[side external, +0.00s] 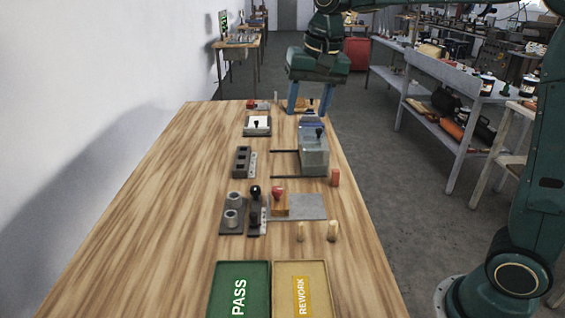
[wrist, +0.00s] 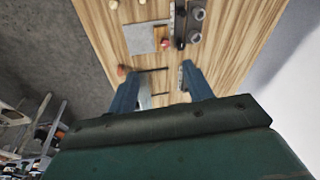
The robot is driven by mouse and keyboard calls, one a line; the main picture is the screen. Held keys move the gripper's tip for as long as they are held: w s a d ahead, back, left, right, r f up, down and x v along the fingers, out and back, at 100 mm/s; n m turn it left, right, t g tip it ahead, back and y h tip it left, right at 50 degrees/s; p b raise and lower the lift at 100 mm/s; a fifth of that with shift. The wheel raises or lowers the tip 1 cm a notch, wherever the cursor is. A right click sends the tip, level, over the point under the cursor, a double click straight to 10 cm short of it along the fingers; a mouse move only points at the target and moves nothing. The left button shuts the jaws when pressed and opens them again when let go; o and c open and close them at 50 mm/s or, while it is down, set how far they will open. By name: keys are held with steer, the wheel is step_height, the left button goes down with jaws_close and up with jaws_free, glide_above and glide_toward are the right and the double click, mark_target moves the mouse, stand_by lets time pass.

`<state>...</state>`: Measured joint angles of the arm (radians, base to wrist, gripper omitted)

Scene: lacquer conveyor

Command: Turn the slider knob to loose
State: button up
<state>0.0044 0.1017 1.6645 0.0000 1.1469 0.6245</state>
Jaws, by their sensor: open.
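A grey box-shaped slider (side external: 314,158) sits on two dark rails (side external: 284,151) at the right side of the wooden table, with a dark knob (side external: 319,133) on top. Which way the knob is turned is too small to tell. My gripper (side external: 309,99) is open and points down, above the far end of the table and beyond the slider in the side view. In the wrist view the open fingers (wrist: 160,88) straddle the rail area (wrist: 152,69). A grey piece of the slider shows beside one finger; the rest is hidden by my gripper.
Nearer are a black-knobbed lever (side external: 255,192), a red-topped stamp (side external: 279,192), grey cups (side external: 232,217) and PASS (side external: 240,290) and REWORK (side external: 302,290) trays. The table's left side is clear.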

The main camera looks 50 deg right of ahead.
steer(key=w+f+m+g, duration=0.1)
steer(key=w+f+m, duration=0.15)
steer(key=w, duration=0.35)
steer(key=w+f+m, duration=0.1)
steer(key=w+f, duration=0.3)
steer(key=w, duration=0.1)
steer(key=m+g, duration=0.2)
steer(key=m, duration=0.1)
glide_above(255, 188)
step_height(255, 188, down, 8)
steer(key=shift+d+f, duration=0.1)
steer(key=shift+f, duration=0.15)
step_height(255, 188, down, 14)
steer(key=shift+r, duration=0.1)
steer(key=c, duration=1)
